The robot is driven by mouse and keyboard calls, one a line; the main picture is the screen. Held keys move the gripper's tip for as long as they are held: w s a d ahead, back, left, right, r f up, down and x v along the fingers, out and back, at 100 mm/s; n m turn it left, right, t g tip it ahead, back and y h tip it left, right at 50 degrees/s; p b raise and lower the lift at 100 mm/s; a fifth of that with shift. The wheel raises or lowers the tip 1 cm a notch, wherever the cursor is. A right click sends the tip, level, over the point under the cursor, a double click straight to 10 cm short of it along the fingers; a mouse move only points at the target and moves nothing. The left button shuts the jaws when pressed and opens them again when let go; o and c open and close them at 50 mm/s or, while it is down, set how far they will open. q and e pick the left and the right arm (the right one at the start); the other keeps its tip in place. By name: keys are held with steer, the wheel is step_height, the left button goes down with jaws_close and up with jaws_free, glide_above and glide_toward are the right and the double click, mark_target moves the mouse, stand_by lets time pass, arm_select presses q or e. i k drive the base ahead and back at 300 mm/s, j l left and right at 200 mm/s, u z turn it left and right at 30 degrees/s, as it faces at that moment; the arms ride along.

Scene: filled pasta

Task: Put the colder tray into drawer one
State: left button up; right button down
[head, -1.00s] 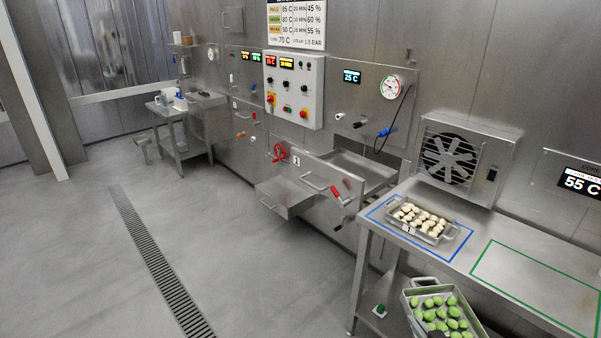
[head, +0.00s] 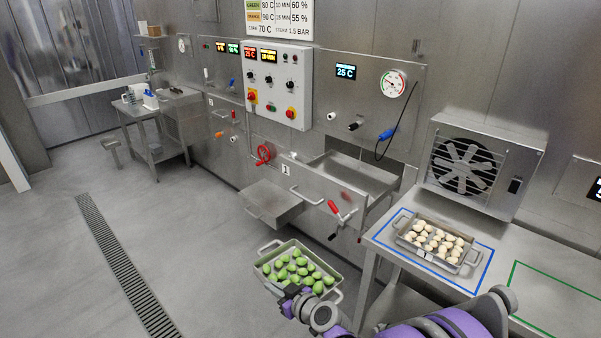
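A metal tray of green filled pasta (head: 296,272) hangs in the air in front of the counter, below the drawer. My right gripper (head: 292,300) is at its near edge and appears shut on it; the fingertips are partly hidden. A second tray, with pale pasta (head: 436,241), rests on the counter inside a blue outline. Drawer one (head: 318,186), marked "1", is pulled out of the wall, with its open inside (head: 365,172) showing behind the front. It looks empty. My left gripper is not in view.
A steel counter (head: 395,268) stands at the right, with a fan unit (head: 470,165) behind it. A grey metal box or shelf (head: 270,203) juts out left of the drawer front. A red-handled lever (head: 337,209) sticks out from the drawer front. Open floor lies to the left.

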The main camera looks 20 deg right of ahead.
mark_target(344, 174)
steer(key=i+j, duration=0.15)
steer(key=i, duration=0.3)
steer(key=i+j, duration=0.1)
steer(key=i, duration=0.35)
